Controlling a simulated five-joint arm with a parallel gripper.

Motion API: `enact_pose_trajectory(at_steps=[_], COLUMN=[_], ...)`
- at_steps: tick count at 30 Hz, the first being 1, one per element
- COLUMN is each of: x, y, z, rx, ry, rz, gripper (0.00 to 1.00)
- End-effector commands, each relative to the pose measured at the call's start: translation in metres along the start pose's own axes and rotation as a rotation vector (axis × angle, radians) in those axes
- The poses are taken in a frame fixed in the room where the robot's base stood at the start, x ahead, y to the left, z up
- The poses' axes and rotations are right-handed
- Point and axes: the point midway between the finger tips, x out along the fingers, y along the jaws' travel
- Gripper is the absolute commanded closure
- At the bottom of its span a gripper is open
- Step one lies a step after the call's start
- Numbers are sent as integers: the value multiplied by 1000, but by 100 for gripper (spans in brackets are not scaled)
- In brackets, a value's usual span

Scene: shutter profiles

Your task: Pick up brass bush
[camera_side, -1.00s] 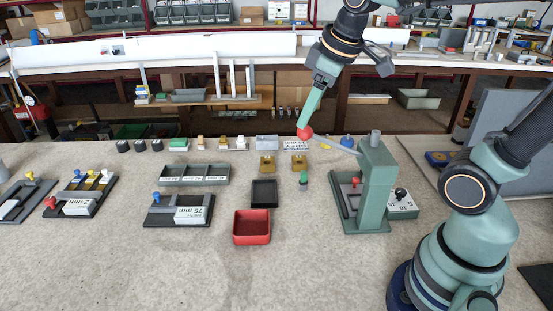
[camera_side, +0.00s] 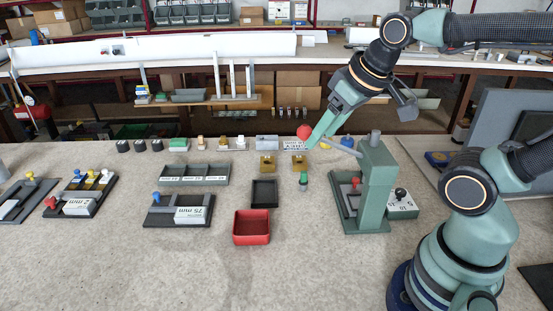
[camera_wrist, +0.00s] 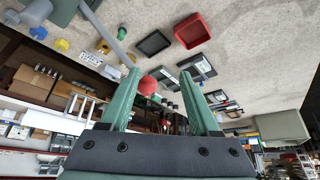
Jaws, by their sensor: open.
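Two brass-coloured blocks stand on the bench in the side view, a left one (camera_side: 267,163) and a right one (camera_side: 299,162). They are too small for me to tell whether either is or holds the brass bush. My gripper (camera_side: 311,142) is tilted down to the left, with its tips above the bench's back part near the right block. In the wrist view my gripper (camera_wrist: 160,76) is open, with nothing held between its fingers. A red ball (camera_wrist: 148,86) shows in line with the gap between the fingers there.
A green press (camera_side: 377,185) stands right of the blocks, close to my gripper. A black tray (camera_side: 264,203) and a red bin (camera_side: 252,240) lie in front. A grey divided tray (camera_side: 194,183) is to the left. The bench front is clear.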

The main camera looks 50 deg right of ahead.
Motion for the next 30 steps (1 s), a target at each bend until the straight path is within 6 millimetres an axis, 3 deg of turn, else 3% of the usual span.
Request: enact_pose_trajectory(at_steps=[10,11,12,13,23,26,30], x=[0,0,0,0,0,-1,0], y=[0,0,0,0,0,2,8], z=[0,0,0,0,-2,-10,-37], rx=[-1,-1,-1,-1,3,23,87], ry=[0,0,0,0,-2,-16,-61], rz=[0,0,0,0,1,4,13], gripper=[37,30,14,7,7,7,7])
